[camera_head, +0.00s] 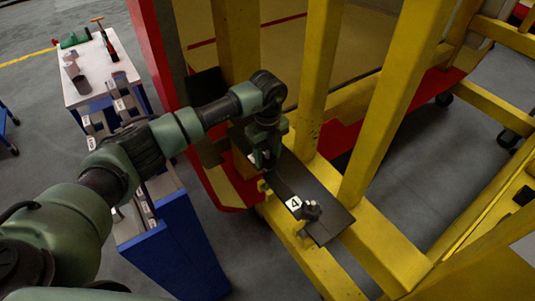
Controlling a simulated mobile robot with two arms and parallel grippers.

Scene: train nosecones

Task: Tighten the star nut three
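A dark flat bracket plate (302,183) lies on the yellow frame. It bears a white label "4" (294,203) with a dark star-shaped nut (312,211) beside it. My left gripper (263,160) points down at the far end of the plate. It is at or just above the plate, and I cannot tell whether it touches. The fingers are small and dark, so their opening is unclear. No label "3" is readable, and any nut under the gripper is hidden by it. My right gripper is out of view.
Yellow posts (319,75) rise close beside my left gripper, with a red and yellow nosecone panel (228,187) behind. A blue cabinet (172,259) stands below my arm. A white-topped table (93,74) with tools stands at the upper left.

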